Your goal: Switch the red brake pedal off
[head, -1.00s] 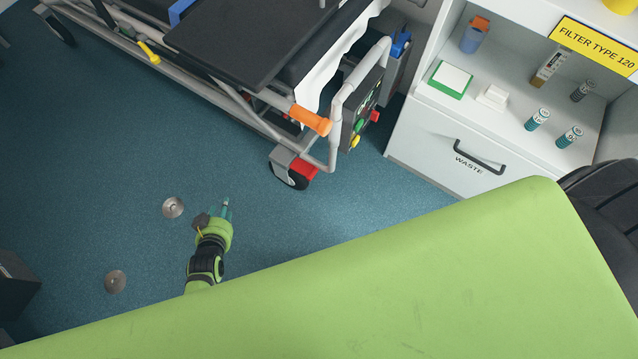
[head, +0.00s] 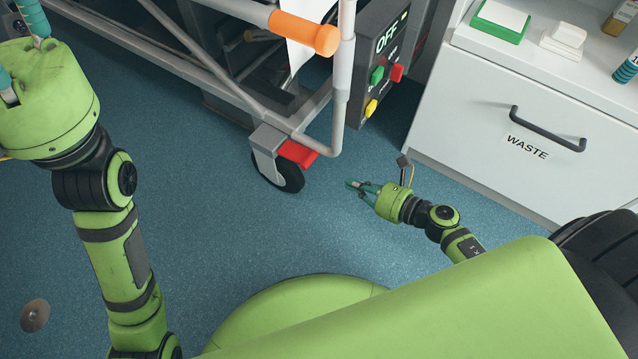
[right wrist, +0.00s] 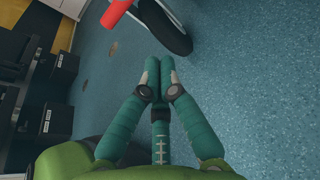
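The red brake pedal (head: 297,153) sits beside the black caster wheel (head: 279,172) at the foot of the stretcher frame. Its tilt is hard to judge. My right gripper (head: 354,185) is low over the floor, to the right of the pedal and slightly below it in the head view, pointing left and apart from it. In the right wrist view its teal fingers (right wrist: 159,75) are together with nothing between them. The pedal (right wrist: 115,12) shows at the top there, left of the wheel (right wrist: 163,28). My left gripper (head: 22,52) is at the top left, its fingertips cut off.
A white cabinet with a WASTE drawer (head: 490,125) stands on the right. A dark control box (head: 385,65) reading OFF has coloured buttons. The stretcher's orange handle (head: 305,33) overhangs the pedal. The blue floor (head: 210,220) in front of the wheel is clear.

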